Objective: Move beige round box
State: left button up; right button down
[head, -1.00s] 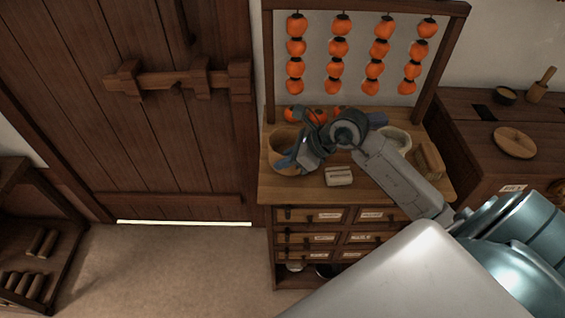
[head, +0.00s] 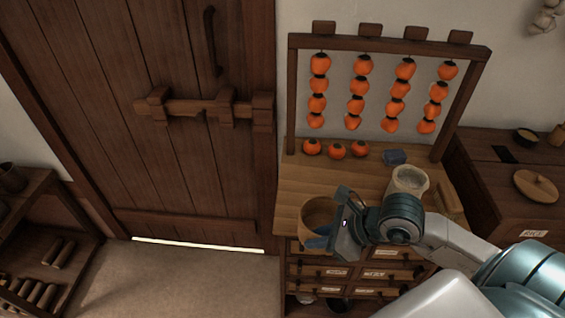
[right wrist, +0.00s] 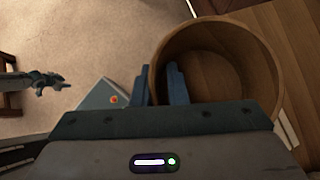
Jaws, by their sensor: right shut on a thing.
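The beige round box (head: 316,214), an open wooden tub, shows in the head view at the front left of the cabinet top, overlapping its front edge. I cannot tell whether it touches the top. My right gripper (head: 325,236) is shut on its near rim. In the right wrist view the box (right wrist: 262,62) is seen from above and looks empty, with its wall between the two blue fingers (right wrist: 160,85). What looks like my left gripper (right wrist: 62,83) shows small at the left of the right wrist view, away from the box; its jaws are unclear.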

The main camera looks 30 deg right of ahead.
aim_at(303, 210)
jog(key=shift+w+d, duration=0.1)
jog(key=shift+w, duration=0.3)
jog(key=w, duration=0.6)
jog(key=shift+w+a+r+b, duration=0.1)
jog(key=shift+w+a+b, duration=0.1)
jog(key=shift+w+b, duration=0.2)
jog(key=w+a+r+n+g+y, duration=0.1)
jog(key=w+a+r+n, duration=0.1)
jog(key=w, duration=0.4)
jog(key=shift+a+r, duration=0.5)
jog(key=shift+a, duration=0.4)
jog(key=shift+w, duration=0.1)
